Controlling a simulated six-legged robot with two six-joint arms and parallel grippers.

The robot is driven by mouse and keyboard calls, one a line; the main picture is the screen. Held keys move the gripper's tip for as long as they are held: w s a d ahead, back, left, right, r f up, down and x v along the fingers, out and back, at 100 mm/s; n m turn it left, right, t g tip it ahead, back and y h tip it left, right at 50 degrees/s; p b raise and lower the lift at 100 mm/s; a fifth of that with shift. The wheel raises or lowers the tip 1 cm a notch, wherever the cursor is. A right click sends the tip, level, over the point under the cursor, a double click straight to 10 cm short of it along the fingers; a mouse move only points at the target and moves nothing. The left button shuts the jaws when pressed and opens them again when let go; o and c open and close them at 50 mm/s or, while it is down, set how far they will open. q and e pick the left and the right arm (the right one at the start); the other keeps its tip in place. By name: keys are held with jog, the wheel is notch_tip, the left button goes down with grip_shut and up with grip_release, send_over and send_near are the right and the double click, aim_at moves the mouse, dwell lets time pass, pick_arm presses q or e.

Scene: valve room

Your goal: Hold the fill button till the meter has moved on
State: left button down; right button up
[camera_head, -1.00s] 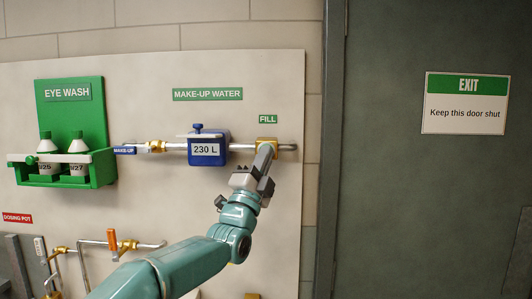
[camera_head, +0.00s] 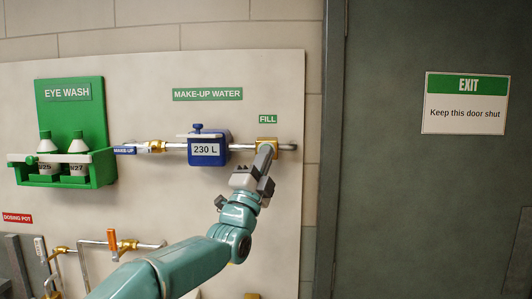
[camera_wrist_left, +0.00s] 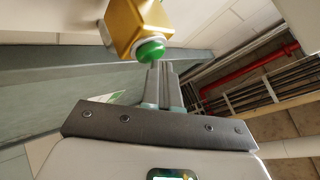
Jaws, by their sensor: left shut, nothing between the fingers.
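The fill valve is a brass block (camera_head: 267,141) on the pipe under the green FILL label (camera_head: 268,119). In the left wrist view the brass block (camera_wrist_left: 140,22) carries a round green button (camera_wrist_left: 150,50). My left gripper (camera_head: 265,150) is shut and empty, its fingers pointing up at the block. In the wrist view its fingertips (camera_wrist_left: 161,66) are at the green button's lower edge; whether they touch or press it I cannot tell. The blue meter (camera_head: 207,149) reads 230 L. The gripper hides the button in the head view. My right gripper is not in view.
A green eye wash rack (camera_head: 70,165) with two bottles hangs at the left. Small pipes with an orange-handled valve (camera_head: 112,240) run low on the panel. A grey door with an EXIT sign (camera_head: 465,103) stands at the right. The panel right of the meter is otherwise clear.

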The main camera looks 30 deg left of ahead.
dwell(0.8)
pick_arm(q)
jog(key=shift+s+d+b, duration=0.5)
jog(key=shift+s+b, duration=0.3)
jog(key=shift+b, duration=0.4)
jog(key=s+d+b, duration=0.1)
jog(key=s+b, duration=0.2)
jog(key=s+d+b, duration=0.1)
jog(key=shift+s+d+b, duration=0.15)
jog(key=shift+d+b, duration=0.15)
jog(key=shift+b, duration=0.05)
